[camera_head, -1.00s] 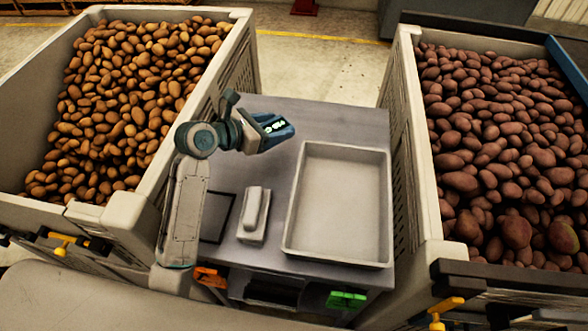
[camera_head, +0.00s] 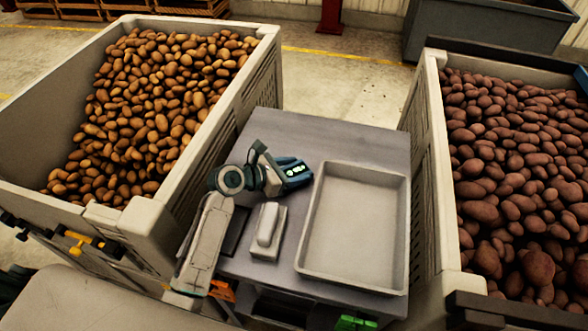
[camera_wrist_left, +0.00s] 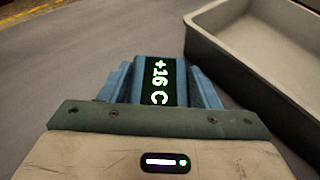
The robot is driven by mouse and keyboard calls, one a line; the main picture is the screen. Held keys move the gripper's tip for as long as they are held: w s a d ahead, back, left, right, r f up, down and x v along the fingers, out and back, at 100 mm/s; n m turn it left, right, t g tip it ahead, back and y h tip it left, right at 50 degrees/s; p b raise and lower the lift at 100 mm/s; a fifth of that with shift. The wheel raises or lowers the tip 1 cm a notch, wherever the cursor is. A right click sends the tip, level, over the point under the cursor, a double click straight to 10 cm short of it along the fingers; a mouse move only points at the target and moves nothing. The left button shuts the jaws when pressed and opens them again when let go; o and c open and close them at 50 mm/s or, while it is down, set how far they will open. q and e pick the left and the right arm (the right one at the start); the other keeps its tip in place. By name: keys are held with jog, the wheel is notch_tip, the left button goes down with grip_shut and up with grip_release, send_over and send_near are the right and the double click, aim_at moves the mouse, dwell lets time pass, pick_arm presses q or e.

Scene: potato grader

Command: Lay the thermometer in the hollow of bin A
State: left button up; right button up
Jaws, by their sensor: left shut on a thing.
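My left gripper (camera_head: 297,176) is over the grey table, just left of the tray's far left corner. It is shut on the thermometer, whose lit display (camera_head: 298,169) shows between the fingers. In the left wrist view the thermometer's dark face (camera_wrist_left: 160,82) reads +16 C, between the blue fingers. Two big potato bins stand either side: a left bin (camera_head: 200,190) of light brown potatoes and a right bin (camera_head: 427,160) of reddish ones. I see no letter on either, so I cannot tell which is bin A. No hollow is clearly visible. My right gripper is out of view.
An empty pale tray (camera_head: 350,285) lies on the grey table (camera_head: 330,130), close to the right bin. A small white block-like object (camera_head: 267,232) stands left of it. The bins' high walls flank the table. Open floor (camera_head: 345,80) lies behind it.

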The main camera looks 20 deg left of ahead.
pick_arm(q)
jog(key=o, duration=1.1)
jog(key=shift+f, duration=0.1)
jog(key=shift+o, duration=0.2)
